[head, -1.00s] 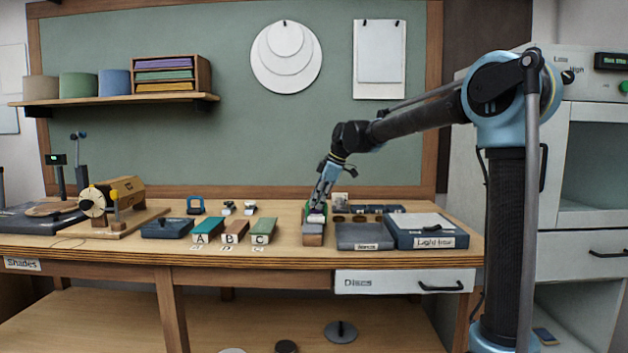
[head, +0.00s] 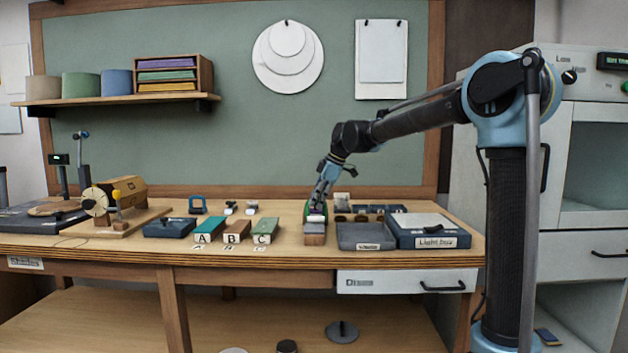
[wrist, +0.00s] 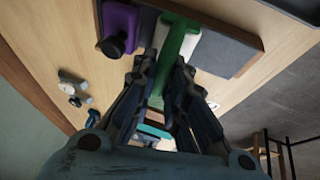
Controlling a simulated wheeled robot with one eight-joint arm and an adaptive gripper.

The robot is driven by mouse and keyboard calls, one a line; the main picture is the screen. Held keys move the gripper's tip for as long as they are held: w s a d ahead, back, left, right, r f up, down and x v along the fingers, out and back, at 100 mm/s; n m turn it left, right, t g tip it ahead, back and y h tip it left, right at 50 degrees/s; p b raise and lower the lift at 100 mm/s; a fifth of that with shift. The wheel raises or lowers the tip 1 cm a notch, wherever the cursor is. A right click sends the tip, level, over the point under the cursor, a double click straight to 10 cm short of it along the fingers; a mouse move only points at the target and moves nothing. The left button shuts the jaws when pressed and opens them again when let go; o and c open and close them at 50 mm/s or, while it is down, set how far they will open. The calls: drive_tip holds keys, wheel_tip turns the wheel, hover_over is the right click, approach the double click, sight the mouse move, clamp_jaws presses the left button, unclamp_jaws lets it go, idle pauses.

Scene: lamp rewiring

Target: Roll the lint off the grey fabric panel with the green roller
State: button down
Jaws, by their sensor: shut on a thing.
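My gripper (wrist: 165,85) is shut on the handle of the green roller (wrist: 177,42), which runs up between the fingers in the wrist view. A pale strip shows at the roller's far end. The grey fabric panel (wrist: 228,55) lies flat beside and partly under the roller. I cannot tell whether the roller touches it. In the head view my gripper (head: 317,209) points down at the back of the panel (head: 315,228), and a little green shows around the fingertips. Lint is too small to make out.
A purple block with a black knob (wrist: 118,32) stands close by the roller. In the head view, blocks A, B and C (head: 236,230) stand to the left, and a dark grey tray (head: 365,240) and the light box (head: 432,242) to the right.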

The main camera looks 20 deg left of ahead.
drive_tip(key=shift+d+r, duration=0.1)
drive_tip(key=shift+d, duration=0.3)
drive_tip(key=shift+r, duration=3.95)
drive_tip(key=shift+w, duration=0.1)
